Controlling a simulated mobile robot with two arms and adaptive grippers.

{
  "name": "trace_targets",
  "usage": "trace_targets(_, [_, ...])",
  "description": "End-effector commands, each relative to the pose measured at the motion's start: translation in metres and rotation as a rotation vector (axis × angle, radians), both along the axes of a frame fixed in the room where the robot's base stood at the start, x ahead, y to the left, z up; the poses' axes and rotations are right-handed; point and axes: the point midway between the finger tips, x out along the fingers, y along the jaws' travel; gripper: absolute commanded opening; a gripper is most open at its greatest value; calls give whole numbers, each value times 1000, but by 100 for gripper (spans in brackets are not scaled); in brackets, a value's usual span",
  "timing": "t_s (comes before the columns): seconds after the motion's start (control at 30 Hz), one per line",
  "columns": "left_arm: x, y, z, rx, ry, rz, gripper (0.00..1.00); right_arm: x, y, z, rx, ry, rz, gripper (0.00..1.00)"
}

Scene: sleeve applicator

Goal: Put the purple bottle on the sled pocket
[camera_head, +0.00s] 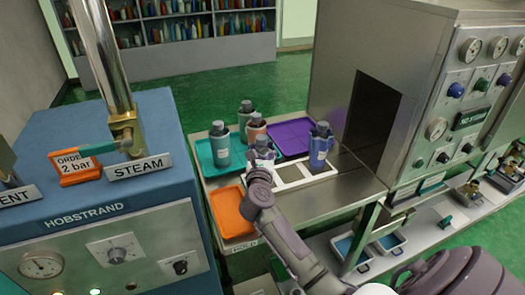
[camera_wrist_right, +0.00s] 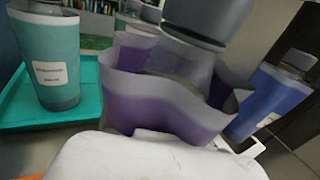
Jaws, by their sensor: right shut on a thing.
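The purple bottle (camera_wrist_right: 165,95) fills the middle of the right wrist view, with a grey cap and a loose, wavy-edged translucent sleeve around it. My right gripper (camera_head: 262,167) is shut on it; its pale housing (camera_wrist_right: 155,158) shows below the bottle. In the head view the bottle (camera_head: 264,152) is mostly hidden by the gripper, at the left end of the pale sled (camera_head: 303,180). The sled's middle pockets look empty. A blue bottle (camera_head: 320,147) stands at its right end and also shows in the wrist view (camera_wrist_right: 268,100). Whether the purple bottle touches the sled cannot be told.
A teal tray (camera_head: 207,168) holds a teal bottle (camera_head: 221,146), a grey bottle (camera_head: 245,115) and a reddish bottle (camera_head: 256,131). A purple tray (camera_head: 290,135) behind the sled looks empty, as does an orange tray (camera_head: 230,212) at front left. A metal tunnel (camera_head: 330,75) stands right.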

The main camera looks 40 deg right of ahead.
Motion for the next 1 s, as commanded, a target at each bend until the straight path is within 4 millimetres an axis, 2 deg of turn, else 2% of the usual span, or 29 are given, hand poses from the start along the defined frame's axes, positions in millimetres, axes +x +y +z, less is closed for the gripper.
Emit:
trace_targets(0.33, [1,0,-3,0,-2,2,40,0,0,-3,0,-3,0,0])
trace_targets(0.37, [1,0,-2,0,-2,2,40,0,0,-3,2,-1,0,36])
trace_targets(0.5, [2,0,-2,0,-4,2,40,0,0,-3,1,-1,0,59])
trace_targets(0.6, [3,0,-2,0,-5,2,40,0,0,-3,1,-1,0,72])
trace_targets(1.0, [3,0,0,0,-6,2,40,-4,4,-1,1,-1,2,72])
